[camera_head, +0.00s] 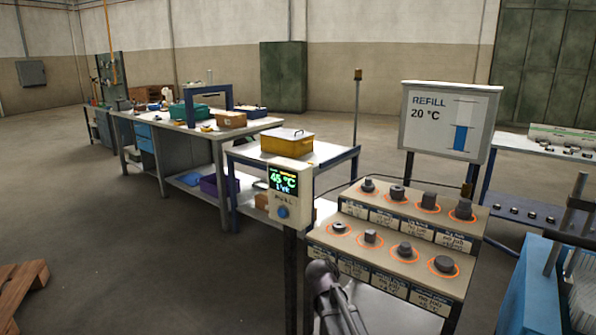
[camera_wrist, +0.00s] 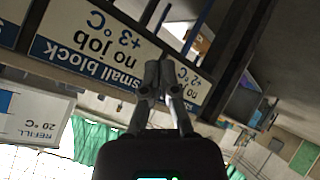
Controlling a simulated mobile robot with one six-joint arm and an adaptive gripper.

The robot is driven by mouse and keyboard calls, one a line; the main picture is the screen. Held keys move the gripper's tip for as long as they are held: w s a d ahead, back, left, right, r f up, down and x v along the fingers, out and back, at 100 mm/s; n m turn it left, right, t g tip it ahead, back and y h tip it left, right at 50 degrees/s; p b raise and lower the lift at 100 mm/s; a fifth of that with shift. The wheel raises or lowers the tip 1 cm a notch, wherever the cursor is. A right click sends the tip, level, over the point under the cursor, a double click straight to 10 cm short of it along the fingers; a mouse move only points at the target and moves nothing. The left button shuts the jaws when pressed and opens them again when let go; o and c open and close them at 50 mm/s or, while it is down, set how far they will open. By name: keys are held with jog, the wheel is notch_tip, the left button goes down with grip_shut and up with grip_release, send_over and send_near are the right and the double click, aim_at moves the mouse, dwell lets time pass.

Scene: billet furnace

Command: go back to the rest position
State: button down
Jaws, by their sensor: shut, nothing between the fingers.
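My gripper (camera_wrist: 165,72) shows in the wrist view with its two grey fingers together and nothing between them. Its fingertips lie in front of a white label (camera_wrist: 95,50) reading "small block, no job, +3 °C", upside down. Whether they touch it I cannot tell. In the head view a dark part of my arm rises at the bottom, in front of the left side of the stepped stand (camera_head: 385,215). The stand has two rows of dark metal pieces in orange rings, with labels below each row.
A REFILL 20 °C sign (camera_head: 447,123) stands behind the stand. A 45 °C display box (camera_head: 284,190) on a post is to its left. A yellow box (camera_head: 287,142) sits on a table behind. A blue machine (camera_head: 530,290) is at the right. Open floor lies left, with a wooden pallet (camera_head: 22,290).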

jog(key=s+d+f+m+g+y, duration=0.1)
jog(key=s+d+f+g+y, duration=0.15)
jog(key=s, duration=0.65)
jog(key=s+d+f+m+g+y, duration=0.1)
jog(key=s+f+g, duration=0.25)
jog(key=s, duration=0.55)
jog(key=s+d+f+m+g+y, duration=0.15)
jog(key=s+g, duration=0.25)
jog(key=s, duration=0.5)
notch_tip(320, 180, up, 23)
jog(key=w+p, duration=0.1)
jog(key=p, duration=2.2)
jog(key=shift+r+n+h, duration=0.2)
jog(key=shift+n+h, duration=0.1)
jog(key=shift+n, duration=0.15)
dwell(1.6)
